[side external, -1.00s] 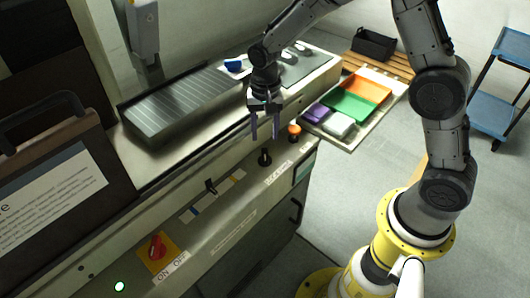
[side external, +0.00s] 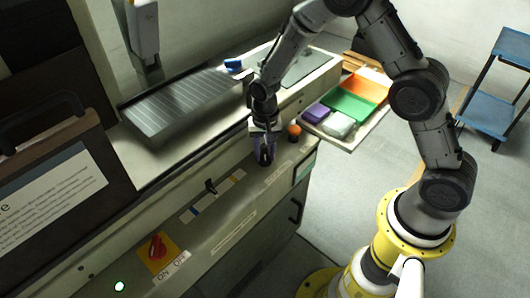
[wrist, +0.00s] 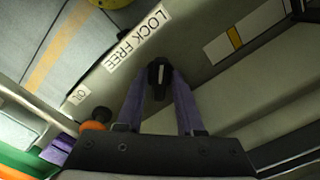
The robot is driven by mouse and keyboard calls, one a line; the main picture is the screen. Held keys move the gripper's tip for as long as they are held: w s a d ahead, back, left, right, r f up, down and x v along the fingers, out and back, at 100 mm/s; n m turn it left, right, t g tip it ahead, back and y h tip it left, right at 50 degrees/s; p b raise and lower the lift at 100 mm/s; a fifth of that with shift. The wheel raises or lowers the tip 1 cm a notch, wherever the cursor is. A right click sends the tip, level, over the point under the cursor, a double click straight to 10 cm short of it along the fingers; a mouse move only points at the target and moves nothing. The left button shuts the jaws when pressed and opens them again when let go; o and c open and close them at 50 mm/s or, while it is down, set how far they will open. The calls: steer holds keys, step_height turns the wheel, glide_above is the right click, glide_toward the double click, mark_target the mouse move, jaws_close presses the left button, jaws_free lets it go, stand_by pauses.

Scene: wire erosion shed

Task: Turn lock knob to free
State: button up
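The black lock knob (wrist: 158,78) stands on the slanted front panel, beside a label reading LOCK FREE (wrist: 137,40). In the side external view the label (side external: 279,173) is right of the knob. My gripper (wrist: 159,72) has its two purple fingers down at the panel, one on each side of the knob. A gap shows between the fingers and the knob in the wrist view, so it looks open. In the side external view my gripper (side external: 264,160) largely hides the knob. The knob's grip runs roughly up and down in the wrist view; its exact setting is hard to read.
An orange knob (side external: 294,131) sits close by on the panel. A black lever (side external: 210,187) and a red ON/OFF switch (side external: 157,247) lie farther left. A tray with purple, white, green (side external: 348,105) and orange bins stands behind right. A screen case (side external: 55,180) fills the left.

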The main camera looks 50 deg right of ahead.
jaws_close()
steer(key=n, duration=0.4)
steer(key=shift+n, duration=0.4)
steer(key=n, duration=0.4)
steer(key=shift+d, duration=0.15)
steer(key=n, duration=0.5)
steer(key=shift+d, duration=0.1)
steer(key=shift+d+n, duration=0.1)
steer(key=shift+n, duration=2)
steer(key=shift+o, duration=1.7)
jaws_free()
